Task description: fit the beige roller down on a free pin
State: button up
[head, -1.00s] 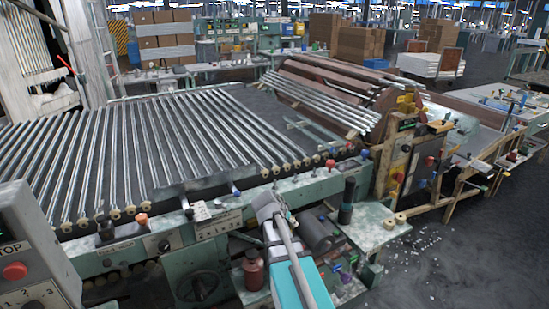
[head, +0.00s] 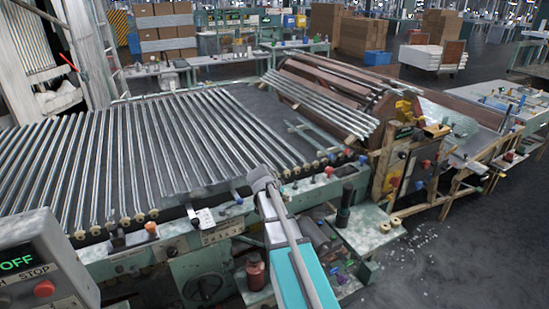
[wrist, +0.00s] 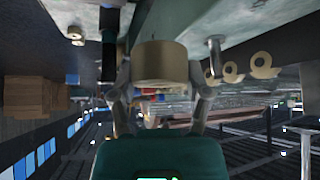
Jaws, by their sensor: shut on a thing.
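My gripper (wrist: 160,78) is shut on the beige roller (wrist: 160,60), a short wide cylinder held between its two fingers in the wrist view. In the head view my gripper (head: 262,180) is above the front rail of the green machine (head: 130,262), and the roller in it cannot be made out. In the wrist view, which looks upside down, a bare metal pin (wrist: 215,48) stands to the right of the held roller, apart from it. Beyond it are beige rings (wrist: 262,65) in a row.
Long metal tubes (head: 130,165) lie on the machine bed, with beige rollers (head: 139,216) along their near ends. A black cylinder (head: 344,215) and loose rollers (head: 385,227) stand on a green side table (head: 365,238). A control box (head: 40,262) is at the left.

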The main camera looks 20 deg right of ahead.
jog(key=w+r+p, duration=0.2)
jog(key=r, duration=0.1)
jog(key=w+r+p, duration=0.2)
jog(key=r+p, duration=0.1)
jog(key=w+r+p, duration=0.2)
jog(key=r, duration=0.1)
jog(key=shift+w+d+p, duration=0.2)
jog(key=shift+w+p, duration=0.1)
jog(key=shift+w, duration=0.1)
jog(key=shift+f, duration=0.15)
jog(key=shift+f, duration=0.1)
jog(key=shift+f+b, duration=2.75)
jog(key=shift+b, duration=0.2)
jog(key=shift+f+b, duration=2.35)
jog(key=o, duration=1.1)
jog(key=shift+o, duration=0.2)
jog(key=shift+r, duration=0.2)
